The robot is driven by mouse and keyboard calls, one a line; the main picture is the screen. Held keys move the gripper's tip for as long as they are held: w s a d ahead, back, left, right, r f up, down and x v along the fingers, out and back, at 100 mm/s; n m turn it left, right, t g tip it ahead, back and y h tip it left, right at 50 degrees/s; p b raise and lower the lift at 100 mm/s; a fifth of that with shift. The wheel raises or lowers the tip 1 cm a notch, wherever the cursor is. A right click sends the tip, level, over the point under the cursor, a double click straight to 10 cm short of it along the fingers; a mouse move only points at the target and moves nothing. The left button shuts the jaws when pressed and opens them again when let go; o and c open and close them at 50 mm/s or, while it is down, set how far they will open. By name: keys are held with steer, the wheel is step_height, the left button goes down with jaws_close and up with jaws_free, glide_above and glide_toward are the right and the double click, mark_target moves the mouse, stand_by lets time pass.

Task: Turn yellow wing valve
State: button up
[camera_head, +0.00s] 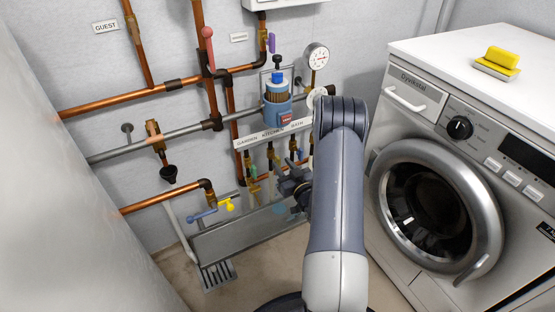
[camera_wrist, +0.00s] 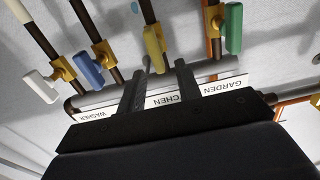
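The yellow wing valve (camera_wrist: 154,46) shows in the wrist view, on a brass body on a dark pipe. A blue wing valve (camera_wrist: 88,69) and a white one (camera_wrist: 41,86) are to its left, a green one (camera_wrist: 234,28) to its right. My gripper (camera_wrist: 162,62) is open and empty. Its two dark fingers point up toward the yellow valve, which shows at and beyond the left fingertip; I cannot tell whether they touch. In the head view my gripper (camera_head: 290,183) is low beside the valve row, and my arm hides part of that area.
A label strip (camera_head: 273,133) runs above the valve row. A lower pipe carries another yellow handle (camera_head: 230,204) and a blue lever (camera_head: 203,215). A metal trough (camera_head: 235,238) lies below.

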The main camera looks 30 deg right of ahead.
mark_target(280, 161)
steer(key=shift+w, duration=2)
steer(key=shift+c, duration=0.4)
jaws_close()
